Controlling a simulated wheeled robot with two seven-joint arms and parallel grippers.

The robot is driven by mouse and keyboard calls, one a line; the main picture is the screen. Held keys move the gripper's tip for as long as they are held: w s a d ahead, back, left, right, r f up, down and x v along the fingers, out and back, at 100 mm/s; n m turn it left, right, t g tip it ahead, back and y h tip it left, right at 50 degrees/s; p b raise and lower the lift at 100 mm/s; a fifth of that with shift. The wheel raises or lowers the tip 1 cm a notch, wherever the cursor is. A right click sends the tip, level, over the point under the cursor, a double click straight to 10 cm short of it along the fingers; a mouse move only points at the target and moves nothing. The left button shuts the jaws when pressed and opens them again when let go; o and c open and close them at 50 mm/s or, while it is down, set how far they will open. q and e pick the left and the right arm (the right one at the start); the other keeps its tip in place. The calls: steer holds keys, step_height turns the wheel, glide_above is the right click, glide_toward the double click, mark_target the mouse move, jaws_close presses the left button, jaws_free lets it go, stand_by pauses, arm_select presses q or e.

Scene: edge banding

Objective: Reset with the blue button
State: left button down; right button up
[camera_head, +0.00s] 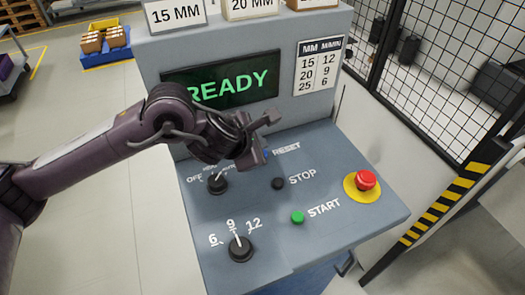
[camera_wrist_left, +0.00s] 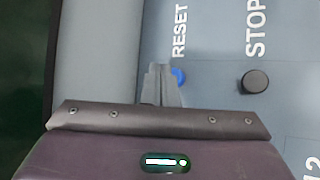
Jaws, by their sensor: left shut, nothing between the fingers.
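The blue reset button (camera_wrist_left: 179,76) sits on the panel beside the RESET label. In the left wrist view it is partly hidden behind my left gripper's fingers (camera_wrist_left: 162,82). In the head view only a sliver of the blue button (camera_head: 267,153) shows beside the fingers. My left gripper (camera_head: 262,141) is shut and empty, over or right at the button. I cannot tell whether it touches the button. The screen (camera_head: 222,84) reads READY in green, its left edge partly covered by my arm. My right gripper is not in view.
Close by are the black STOP button (camera_head: 278,183), the green START button (camera_head: 297,217) and a red emergency button (camera_head: 366,180). Two rotary knobs (camera_head: 240,248) (camera_head: 217,184) stand at the panel's left. A wire-mesh fence (camera_head: 450,70) rises on the right.

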arm_select(q)
steer(key=shift+r+p, duration=1.65)
steer(key=shift+r, duration=0.9)
steer(key=shift+f, duration=0.1)
